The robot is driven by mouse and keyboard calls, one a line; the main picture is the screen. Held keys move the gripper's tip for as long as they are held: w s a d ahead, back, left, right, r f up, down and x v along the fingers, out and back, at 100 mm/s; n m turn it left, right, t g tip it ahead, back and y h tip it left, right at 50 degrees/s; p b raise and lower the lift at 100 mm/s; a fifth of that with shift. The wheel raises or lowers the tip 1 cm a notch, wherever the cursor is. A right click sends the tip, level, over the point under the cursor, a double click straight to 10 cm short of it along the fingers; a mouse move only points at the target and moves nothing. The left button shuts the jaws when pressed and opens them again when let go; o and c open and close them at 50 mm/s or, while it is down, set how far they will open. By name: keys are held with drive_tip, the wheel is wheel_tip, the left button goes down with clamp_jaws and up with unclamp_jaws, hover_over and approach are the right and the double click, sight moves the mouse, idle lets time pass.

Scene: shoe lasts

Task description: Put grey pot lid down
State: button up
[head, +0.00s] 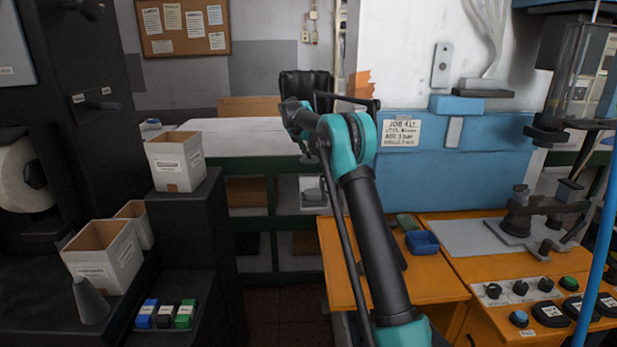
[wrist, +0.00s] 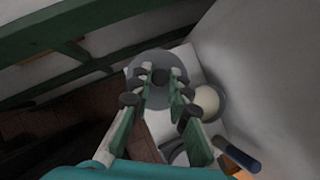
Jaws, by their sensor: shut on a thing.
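In the wrist view, my gripper (wrist: 161,84) is shut on the grey pot lid (wrist: 155,61), a round grey disc with a dark knob between the fingertips. Beneath and beside the lid is a white surface (wrist: 158,122). I cannot tell whether the lid touches it. In the head view, a small grey shape (head: 313,195) low behind my arm may be the lid or the gripper; it is too small to tell.
In the wrist view, a cream round thing (wrist: 208,101) and a dark blue handle (wrist: 238,151) lie right of the lid. A green shelf frame (wrist: 75,55) runs at upper left.

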wheel_tip(320, 180, down, 11)
drive_tip(key=shift+f, duration=0.1)
idle(0.4)
drive_tip(key=o, duration=0.8)
drive_tip(key=shift+o, duration=0.2)
drive_tip(key=v, duration=1.2)
drive_tip(key=shift+s+a, duration=0.1)
